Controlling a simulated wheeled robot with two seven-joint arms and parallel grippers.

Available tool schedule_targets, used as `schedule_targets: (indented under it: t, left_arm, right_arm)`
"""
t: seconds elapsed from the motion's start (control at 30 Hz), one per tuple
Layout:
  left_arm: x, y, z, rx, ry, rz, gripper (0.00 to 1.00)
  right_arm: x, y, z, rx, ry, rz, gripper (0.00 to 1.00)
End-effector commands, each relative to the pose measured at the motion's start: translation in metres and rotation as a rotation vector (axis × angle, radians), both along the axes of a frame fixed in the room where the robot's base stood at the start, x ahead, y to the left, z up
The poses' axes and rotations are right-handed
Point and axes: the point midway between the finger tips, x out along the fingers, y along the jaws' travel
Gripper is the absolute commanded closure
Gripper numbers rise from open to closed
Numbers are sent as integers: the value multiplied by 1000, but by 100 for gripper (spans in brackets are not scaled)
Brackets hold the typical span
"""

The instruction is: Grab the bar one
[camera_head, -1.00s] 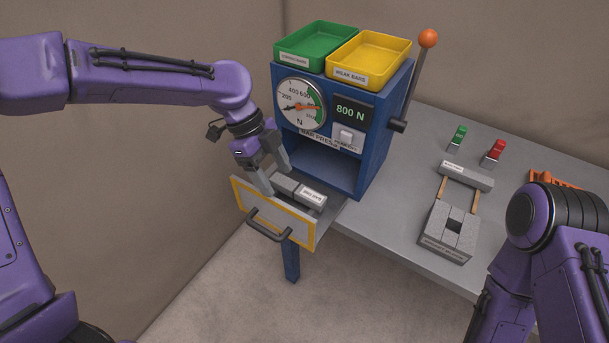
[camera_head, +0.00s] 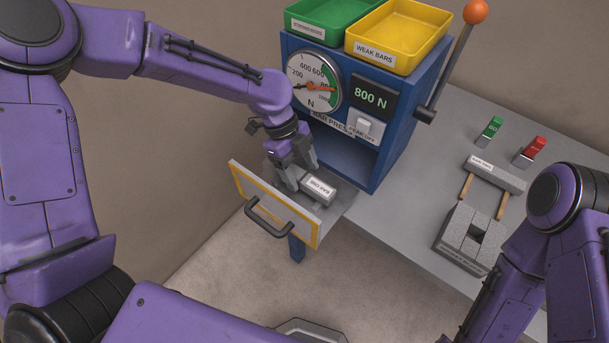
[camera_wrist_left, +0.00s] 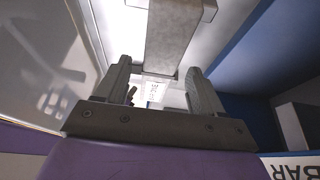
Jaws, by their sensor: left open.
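The open drawer (camera_head: 236,192) has a yellow-edged front and a dark handle. In it lies a grey bar (camera_head: 318,189) with a white label that seems to read BAR ONE. My left gripper (camera_head: 299,168) is open, pointing down into the drawer at the bar's left end. Its fingers hide part of the drawer's contents. In the left wrist view a grey bar (camera_wrist_left: 172,38) lies ahead of the gap of the open gripper (camera_wrist_left: 159,72). I cannot tell whether a finger touches it. My right gripper is out of view.
The blue press (camera_head: 400,125) stands behind the drawer, with a lever (camera_head: 450,65) and green (camera_head: 330,15) and yellow (camera_head: 402,35) trays on top. A grey block fixture (camera_head: 470,238) and green (camera_head: 490,130) and red (camera_head: 531,150) clips are on the table to the right.

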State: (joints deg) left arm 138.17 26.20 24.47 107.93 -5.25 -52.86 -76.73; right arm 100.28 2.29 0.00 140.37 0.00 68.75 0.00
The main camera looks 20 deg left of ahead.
Motion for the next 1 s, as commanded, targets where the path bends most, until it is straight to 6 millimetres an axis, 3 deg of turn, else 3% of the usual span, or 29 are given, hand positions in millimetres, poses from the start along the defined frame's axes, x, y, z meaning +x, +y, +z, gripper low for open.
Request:
schedule_targets:
  t: [0.3, 0.5, 0.53, 0.83, 1.0]
  left_arm:
    - [-2, -4, -11, -1, -1, 0, 32]
    - [-2, -4, -10, -1, -2, 1, 97]
    - [-2, -3, -10, -1, -2, 1, 100]
    - [-1, -4, -7, -2, -4, 2, 100]
    - [0, -4, 14, -4, -8, 3, 100]
  right_arm:
    - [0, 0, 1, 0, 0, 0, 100]
    - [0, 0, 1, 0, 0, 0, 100]
    - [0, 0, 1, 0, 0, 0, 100]
    - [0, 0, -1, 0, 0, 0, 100]
    - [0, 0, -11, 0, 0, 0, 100]
